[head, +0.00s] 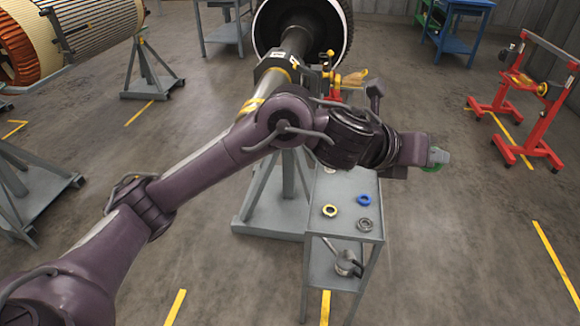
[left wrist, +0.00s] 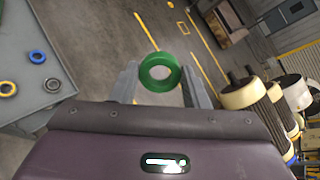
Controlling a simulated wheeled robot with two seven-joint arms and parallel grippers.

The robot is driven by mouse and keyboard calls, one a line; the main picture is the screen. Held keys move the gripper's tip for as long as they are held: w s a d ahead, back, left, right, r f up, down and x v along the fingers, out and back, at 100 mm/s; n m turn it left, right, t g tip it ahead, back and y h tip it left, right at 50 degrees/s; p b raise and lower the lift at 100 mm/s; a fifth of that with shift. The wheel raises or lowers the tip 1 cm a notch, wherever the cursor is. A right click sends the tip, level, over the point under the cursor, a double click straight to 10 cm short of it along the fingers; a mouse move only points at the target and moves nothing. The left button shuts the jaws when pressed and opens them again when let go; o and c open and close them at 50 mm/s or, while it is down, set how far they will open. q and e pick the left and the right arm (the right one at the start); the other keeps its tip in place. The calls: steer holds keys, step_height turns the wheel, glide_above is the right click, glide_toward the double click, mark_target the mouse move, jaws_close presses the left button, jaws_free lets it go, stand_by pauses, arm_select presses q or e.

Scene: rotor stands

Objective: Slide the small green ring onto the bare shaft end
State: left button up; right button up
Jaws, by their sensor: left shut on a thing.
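The small green ring (left wrist: 160,87) is held between the two fingers of my left gripper (left wrist: 160,73) in the left wrist view, its hole facing the camera. In the head view the left gripper (head: 438,157) is at the right, out past the side of the small grey table, with a sliver of the green ring (head: 433,168) showing beneath it. The rotor's shaft (head: 296,40) comes toward me through the grey stand at the top centre. My left arm hides part of its near end, and the gripper is well apart from it. My right gripper is not in view.
A yellow ring (head: 330,210), a blue ring (head: 364,200) and a dark grey ring (head: 364,225) lie on the grey table (head: 345,232). A red stand (head: 512,115) is at the right and another rotor (head: 85,25) at the upper left. Floor right of the table is clear.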

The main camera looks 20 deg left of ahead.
arm_select(q)
steer(key=w+a+f+n+t+y, duration=0.2)
steer(key=a+f+n+t, duration=0.1)
steer(key=a, duration=0.6)
steer(key=w+a+f+n+t+y, duration=0.2)
steer(key=a+f+t, duration=0.15)
steer(key=a, duration=0.65)
steer(key=s+a+f+n+t+y, duration=0.1)
steer(key=s+a+f+n+y, duration=0.15)
steer(key=a, duration=0.45)
steer(key=s+a+f+n+y, duration=0.1)
steer(key=a+f+n+y, duration=0.1)
steer(key=a+f+y, duration=0.3)
steer(key=s+a+f+n+t+y, duration=0.1)
steer(key=s+a+f+n+y, duration=0.1)
steer(key=a, duration=0.6)
steer(key=shift+g, duration=0.25)
steer(key=b+x, duration=0.1)
steer(key=x, duration=0.4)
steer(key=shift+f, duration=0.15)
steer(key=shift+r, duration=0.25)
steer(key=shift+w, duration=0.2)
steer(key=shift+w+a+p, duration=0.15)
steer(key=shift+w+p, duration=0.15)
